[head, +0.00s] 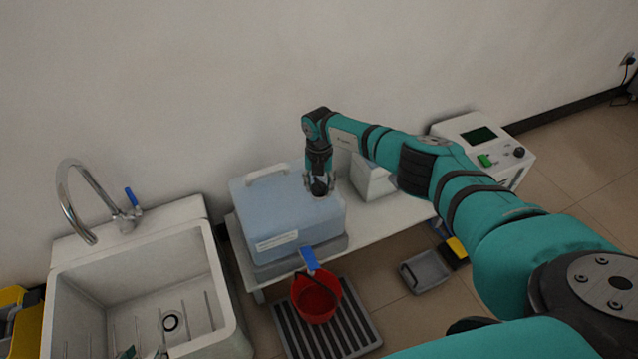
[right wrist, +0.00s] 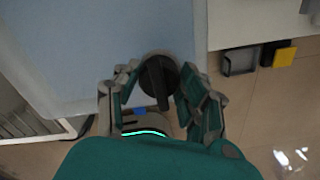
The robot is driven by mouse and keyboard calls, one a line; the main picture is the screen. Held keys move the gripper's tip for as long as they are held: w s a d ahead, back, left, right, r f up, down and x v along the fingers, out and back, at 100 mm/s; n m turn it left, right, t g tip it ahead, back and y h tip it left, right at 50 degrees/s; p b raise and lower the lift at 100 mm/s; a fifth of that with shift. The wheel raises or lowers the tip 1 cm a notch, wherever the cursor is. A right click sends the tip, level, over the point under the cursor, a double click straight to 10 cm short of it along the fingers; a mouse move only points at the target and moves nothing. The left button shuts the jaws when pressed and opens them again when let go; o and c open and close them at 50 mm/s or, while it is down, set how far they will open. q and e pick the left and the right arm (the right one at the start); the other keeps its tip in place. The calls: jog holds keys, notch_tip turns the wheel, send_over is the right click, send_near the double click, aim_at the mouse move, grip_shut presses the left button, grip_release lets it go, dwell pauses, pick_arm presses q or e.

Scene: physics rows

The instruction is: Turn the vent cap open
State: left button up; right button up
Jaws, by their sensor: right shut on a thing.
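The vent cap (right wrist: 157,78) is a dark round knob with a raised bar, on top of a pale blue container (head: 286,218). In the head view the cap (head: 319,188) sits near the container's right side, partly hidden by my gripper. My right gripper (head: 319,182) comes down on it from above, and its fingers (right wrist: 160,92) are closed against both sides of the cap in the right wrist view. The container has a white handle (head: 267,174) on top and a blue tap (head: 309,259) at its front. My left gripper is not in clear view.
The container stands on a white bench (head: 385,217). A red bucket (head: 316,300) stands below the tap on a grey slatted mat (head: 345,338). A white sink (head: 215,285) is at left. A white device (head: 513,160) stands on the right. A grey tray (head: 425,271) lies on the floor.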

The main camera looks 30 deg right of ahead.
aim_at(319, 183)
jog(key=o, duration=1.2)
jog(key=shift+r, duration=0.1)
notch_tip(319, 183, up, 12)
jog(key=shift+f, duration=0.1)
